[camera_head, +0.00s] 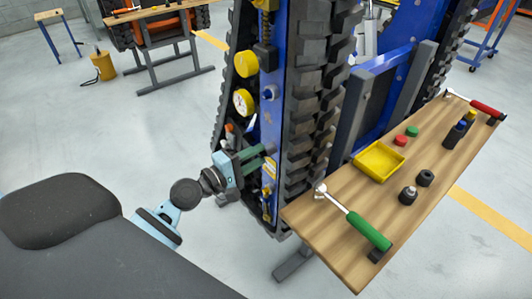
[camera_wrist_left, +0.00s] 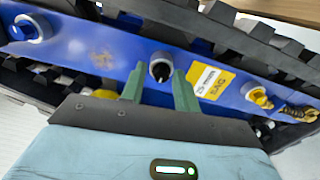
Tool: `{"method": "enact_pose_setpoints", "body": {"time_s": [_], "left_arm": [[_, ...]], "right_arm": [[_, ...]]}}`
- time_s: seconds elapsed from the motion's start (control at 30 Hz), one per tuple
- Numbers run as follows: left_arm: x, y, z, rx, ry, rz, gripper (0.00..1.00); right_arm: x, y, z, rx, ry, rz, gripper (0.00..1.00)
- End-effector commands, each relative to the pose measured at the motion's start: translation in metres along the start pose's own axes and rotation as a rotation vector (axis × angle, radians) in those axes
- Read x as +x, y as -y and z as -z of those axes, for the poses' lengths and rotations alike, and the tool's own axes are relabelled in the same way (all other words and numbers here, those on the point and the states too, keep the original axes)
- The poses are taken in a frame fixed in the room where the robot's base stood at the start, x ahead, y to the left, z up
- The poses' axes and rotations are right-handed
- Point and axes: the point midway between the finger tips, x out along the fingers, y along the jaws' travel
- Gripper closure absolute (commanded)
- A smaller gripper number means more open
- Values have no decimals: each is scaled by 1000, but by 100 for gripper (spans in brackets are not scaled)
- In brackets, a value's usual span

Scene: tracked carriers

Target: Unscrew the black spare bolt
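The black spare bolt (camera_wrist_left: 161,72) sits in a pale ring on the blue side plate (camera_wrist_left: 105,55) of the tracked carrier, in the left wrist view. In the head view the bolt is hidden or too small to make out near my fingertips. My left gripper (camera_head: 264,155) reaches the blue plate from the left. In the left wrist view its two green fingers (camera_wrist_left: 159,74) are apart, one on each side of the bolt, with nothing held between them. I cannot tell if the fingertips reach beside the bolt or stop short of it. My right gripper is not in view.
A blue bolt (camera_wrist_left: 28,28) and a yellow bolt (camera_wrist_left: 258,96) sit on the same plate, with a yellow label (camera_wrist_left: 210,82) between. Black track (camera_head: 312,100) flanks the plate. A wooden bench (camera_head: 345,245) at right holds a yellow tray (camera_head: 378,161) and tools.

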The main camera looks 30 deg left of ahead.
Motion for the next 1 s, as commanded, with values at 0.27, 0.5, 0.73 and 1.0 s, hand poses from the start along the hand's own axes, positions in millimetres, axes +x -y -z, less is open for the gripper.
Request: {"method": "enact_pose_setpoints", "body": {"time_s": [0.27, 0.5, 0.73, 1.0], "left_arm": [[-1, 8, 0, 590, 6, 7, 69], [0, 2, 0, 806, 1, 2, 69], [0, 2, 0, 951, 3, 3, 69], [0, 0, 0, 1450, 3, 0, 69]], "right_arm": [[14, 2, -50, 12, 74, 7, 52], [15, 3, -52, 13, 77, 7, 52], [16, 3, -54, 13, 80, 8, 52], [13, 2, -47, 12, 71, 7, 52]]}}
